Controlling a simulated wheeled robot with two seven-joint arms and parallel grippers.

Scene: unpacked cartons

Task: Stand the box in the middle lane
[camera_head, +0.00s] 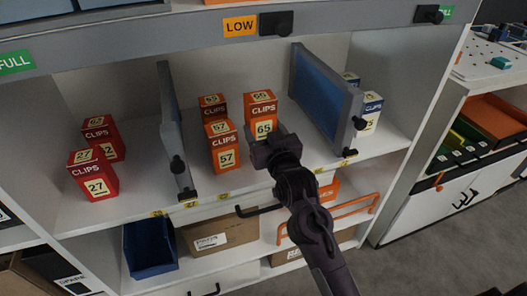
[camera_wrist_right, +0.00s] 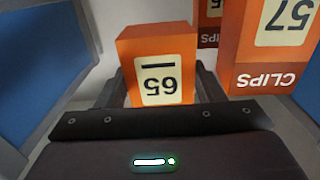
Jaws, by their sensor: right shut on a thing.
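An orange clips box marked 65 (camera_head: 260,106) is upright in the middle lane, right of the other orange boxes. My right gripper (camera_head: 266,143) is shut on it from the front. The wrist view shows the held box (camera_wrist_right: 157,62) between the two dark fingers. I cannot tell whether its base touches the shelf. The middle lane's shelf (camera_head: 221,181) lies between the left divider (camera_head: 173,130) and the right blue divider (camera_head: 322,93). An orange box marked 57 (camera_head: 222,146) stands beside the held box, with another orange box (camera_head: 212,106) behind it. My left gripper is not in view.
Red clips boxes (camera_head: 93,177) stand in the left lane. White and blue boxes (camera_head: 371,108) stand in the right lane, partly hidden by the divider. The shelf above has a front rail with a LOW tag (camera_head: 239,26). A blue bin (camera_head: 149,247) and cartons sit below.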

